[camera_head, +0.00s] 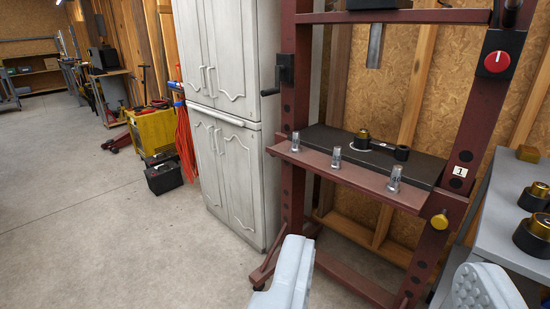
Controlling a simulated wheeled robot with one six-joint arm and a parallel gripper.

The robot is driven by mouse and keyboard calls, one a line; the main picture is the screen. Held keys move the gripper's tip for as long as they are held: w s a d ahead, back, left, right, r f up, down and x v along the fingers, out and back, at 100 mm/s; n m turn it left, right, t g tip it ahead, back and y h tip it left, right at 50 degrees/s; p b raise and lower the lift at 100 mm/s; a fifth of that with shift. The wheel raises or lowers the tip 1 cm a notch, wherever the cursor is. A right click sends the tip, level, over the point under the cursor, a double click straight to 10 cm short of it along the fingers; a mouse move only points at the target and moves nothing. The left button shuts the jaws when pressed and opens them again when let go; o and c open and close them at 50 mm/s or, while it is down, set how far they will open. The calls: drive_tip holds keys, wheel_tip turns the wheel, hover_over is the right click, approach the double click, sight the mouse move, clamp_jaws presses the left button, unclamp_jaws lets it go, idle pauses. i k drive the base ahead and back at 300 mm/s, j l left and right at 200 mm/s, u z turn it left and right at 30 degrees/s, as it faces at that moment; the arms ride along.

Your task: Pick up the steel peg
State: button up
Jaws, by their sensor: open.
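Three small steel pegs stand upright in a row on the front ledge (365,174) of a dark red press frame. They are the left peg (296,142), the middle peg (337,157) and the right peg (394,179). They look alike, and I cannot tell which one the task names. My gripper (392,257) is open at the bottom of the view, with its two pale grey fingers wide apart. Nothing shows between the fingers. The pegs are beyond the fingers and not touched. The lower parts of the fingers are cut off by the frame edge.
A grey table (490,215) with black and brass parts stands right. A white cabinet (228,120) stands left. The concrete floor (100,230) is open at left.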

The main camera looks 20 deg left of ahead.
sight(394, 187)
drive_tip(key=i+l, duration=0.2)
drive_tip(key=l, duration=0.15)
drive_tip(key=i+l, duration=0.15)
drive_tip(key=l, duration=0.25)
drive_tip(key=i+l+z, duration=0.3)
drive_tip(key=k+l, duration=0.05)
